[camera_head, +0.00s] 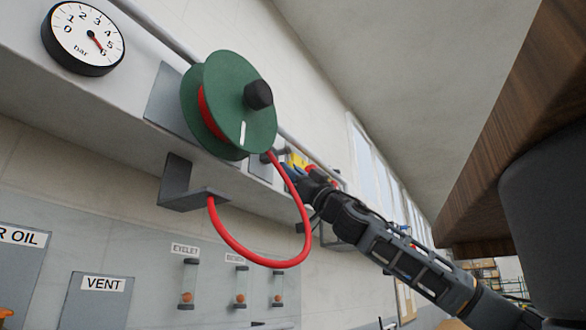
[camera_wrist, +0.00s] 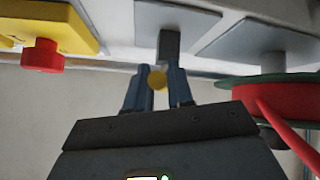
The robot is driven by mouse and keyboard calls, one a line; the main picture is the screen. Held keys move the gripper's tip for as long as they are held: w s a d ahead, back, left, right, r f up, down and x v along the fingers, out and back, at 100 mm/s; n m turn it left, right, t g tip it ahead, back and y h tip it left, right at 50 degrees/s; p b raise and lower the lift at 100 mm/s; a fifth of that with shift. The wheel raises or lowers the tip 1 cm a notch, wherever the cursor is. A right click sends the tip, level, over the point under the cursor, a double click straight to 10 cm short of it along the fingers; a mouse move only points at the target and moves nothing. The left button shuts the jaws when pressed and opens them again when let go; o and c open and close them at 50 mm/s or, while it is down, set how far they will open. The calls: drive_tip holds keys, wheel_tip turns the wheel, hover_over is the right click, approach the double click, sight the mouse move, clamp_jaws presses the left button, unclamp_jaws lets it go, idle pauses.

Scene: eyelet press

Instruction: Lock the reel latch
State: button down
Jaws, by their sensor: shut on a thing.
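The hose reel (camera_head: 222,100) has green flanges, a black hub knob and red hose, and is mounted on the grey wall panel. What appears to be the reel latch (camera_wrist: 168,44) is a grey lever on a grey plate with a small yellow ball knob (camera_wrist: 157,78). In the wrist view my gripper (camera_wrist: 160,84) has its blue fingers on either side of this knob, shut on it. In the head view my gripper (camera_head: 287,170) is just right of the reel, and the latch is largely hidden there. The reel also shows at the wrist view's right (camera_wrist: 285,104).
A yellow plate with a red button (camera_wrist: 42,55) is left of the latch. Red hose (camera_head: 262,263) loops below the reel from a grey bracket (camera_head: 180,190). A pressure gauge (camera_head: 84,38) is at upper left. A wooden edge (camera_head: 500,130) overhangs at right.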

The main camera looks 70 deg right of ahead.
drive_tip(key=m+h, duration=0.3)
drive_tip(key=a+m+g+h, duration=0.1)
drive_tip(key=m+h, duration=0.2)
drive_tip(key=shift+w+a+p, duration=0.15)
drive_tip(key=shift+p, duration=0.2)
drive_tip(key=shift+a+m+g+h, duration=0.15)
drive_tip(key=shift+m+g+h, duration=0.6)
drive_tip(key=shift+m, duration=0.45)
drive_tip(key=shift+a+m+h, duration=0.1)
drive_tip(key=shift+m+h, duration=0.15)
drive_tip(key=shift+m, duration=0.05)
drive_tip(key=c, duration=1.1)
unclamp_jaws()
drive_tip(key=shift+f, duration=0.1)
drive_tip(key=b+v, duration=0.2)
drive_tip(key=v, duration=0.5)
drive_tip(key=shift+s+f, duration=0.2)
